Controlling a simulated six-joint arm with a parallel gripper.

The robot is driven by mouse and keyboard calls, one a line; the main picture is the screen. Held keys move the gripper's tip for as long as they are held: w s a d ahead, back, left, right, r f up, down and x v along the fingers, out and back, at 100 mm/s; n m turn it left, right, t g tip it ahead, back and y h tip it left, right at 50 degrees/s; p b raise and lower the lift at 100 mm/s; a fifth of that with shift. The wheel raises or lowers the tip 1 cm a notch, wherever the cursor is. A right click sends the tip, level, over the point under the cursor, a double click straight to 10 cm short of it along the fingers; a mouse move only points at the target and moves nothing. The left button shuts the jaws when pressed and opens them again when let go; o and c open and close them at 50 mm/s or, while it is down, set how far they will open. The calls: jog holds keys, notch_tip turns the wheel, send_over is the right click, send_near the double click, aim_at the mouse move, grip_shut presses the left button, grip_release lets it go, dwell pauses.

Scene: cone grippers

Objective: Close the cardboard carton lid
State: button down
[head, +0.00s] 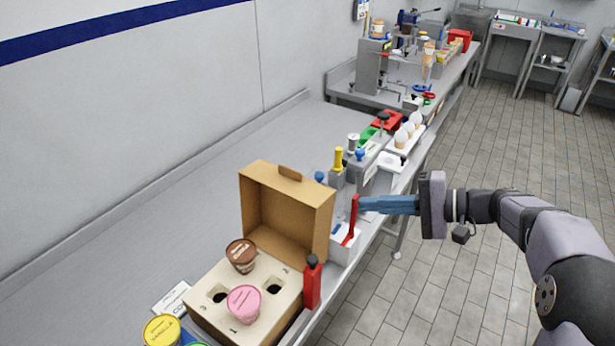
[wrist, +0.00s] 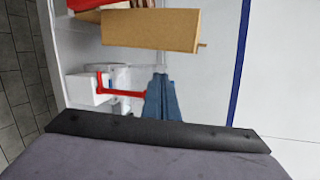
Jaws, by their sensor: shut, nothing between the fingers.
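The cardboard carton (head: 203,312) sits at the near end of the bench. Its lid (head: 287,208) stands open, roughly upright, at the carton's far side. A brown cup (head: 241,254) and a pink cup (head: 244,303) sit in the carton's insert, and other holes in it are empty. My gripper (head: 361,204) has blue fingers, shut and empty, to the right of the lid and apart from it in the head view. In the wrist view, the fingertips (wrist: 159,76) point toward the lid (wrist: 150,30), with a visible gap between.
A red upright handle (head: 353,218) on a white holder (head: 343,247) is close by the fingertips. It also shows in the wrist view (wrist: 120,93). A red bottle (head: 312,285) stands at the carton's right side. Bench surface (head: 200,200) left of the lid is clear.

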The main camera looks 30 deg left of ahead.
jog(key=a+r+y+p, duration=0.1)
jog(key=a+r, duration=0.1)
jog(key=a, duration=0.2)
jog(key=a+r+n+g+y+p, duration=0.1)
jog(key=a+r+p, duration=0.1)
jog(key=a, duration=0.3)
jog(key=a+r+y+p, duration=0.1)
jog(key=a+r, duration=0.1)
jog(key=a, duration=0.3)
jog(key=shift+s+n+y, duration=0.1)
jog(key=shift+n+y, duration=0.2)
jog(key=shift+s+a+p, duration=0.2)
jog(key=shift+s+p, duration=0.05)
jog(key=shift+p, duration=0.25)
jog(key=shift+s+d+p, duration=0.1)
jog(key=shift+s+p, duration=0.85)
jog(key=shift+s, duration=0.75)
jog(key=shift+s, duration=0.1)
